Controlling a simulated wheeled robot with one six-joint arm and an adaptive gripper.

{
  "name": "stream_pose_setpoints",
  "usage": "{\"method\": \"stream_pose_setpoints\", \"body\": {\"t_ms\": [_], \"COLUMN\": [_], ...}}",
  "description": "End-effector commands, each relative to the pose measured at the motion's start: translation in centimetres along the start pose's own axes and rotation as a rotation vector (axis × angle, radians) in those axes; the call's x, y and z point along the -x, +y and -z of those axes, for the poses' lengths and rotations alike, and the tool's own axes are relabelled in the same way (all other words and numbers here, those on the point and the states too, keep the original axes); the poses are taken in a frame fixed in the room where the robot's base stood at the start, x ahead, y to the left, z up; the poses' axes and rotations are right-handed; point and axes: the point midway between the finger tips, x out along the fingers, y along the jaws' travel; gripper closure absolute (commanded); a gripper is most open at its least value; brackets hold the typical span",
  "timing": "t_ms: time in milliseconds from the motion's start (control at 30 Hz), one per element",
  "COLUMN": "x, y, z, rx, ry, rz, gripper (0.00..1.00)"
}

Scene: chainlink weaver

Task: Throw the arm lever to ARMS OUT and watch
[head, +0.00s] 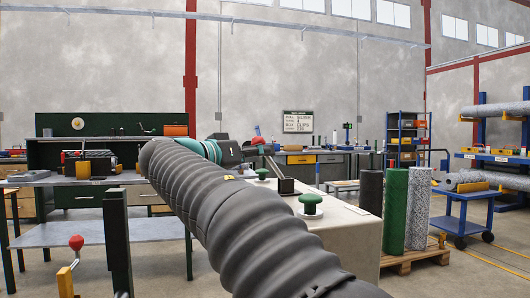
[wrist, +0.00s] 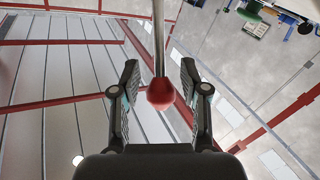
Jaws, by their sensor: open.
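The lever's red ball knob (wrist: 160,94) is between the two fingers of my gripper (wrist: 160,76) in the wrist view, on a thin metal rod (wrist: 158,45). The fingers are spread, with a visible gap on each side of the ball. In the head view my gripper (head: 243,150) is beside the red knob (head: 257,140), above the pale machine cabinet (head: 350,232). A dark lever base (head: 287,186) sits on the cabinet top. My arm hides part of the cabinet. No ARMS OUT marking is readable.
Two green mushroom buttons (head: 310,203) (head: 262,174) stand on the cabinet top near the lever. Another red knob (head: 76,242) is at the lower left. Mesh rolls (head: 418,208) stand on a pallet at right, near a blue cart (head: 468,208). Open floor lies at far right.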

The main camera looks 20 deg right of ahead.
Motion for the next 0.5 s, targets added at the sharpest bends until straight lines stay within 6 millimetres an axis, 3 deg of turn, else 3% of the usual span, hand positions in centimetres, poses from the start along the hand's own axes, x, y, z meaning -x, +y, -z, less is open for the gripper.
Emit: {"method": "stream_pose_setpoints", "body": {"t_ms": [200,500], "x": [-2.1,-2.5], "y": [0.0,0.0], "z": [0.1,0.0], "rx": [0.001,0.001], "ry": [0.000,0.001], "rz": [0.000,0.000], "gripper": [0.55,0.55]}}
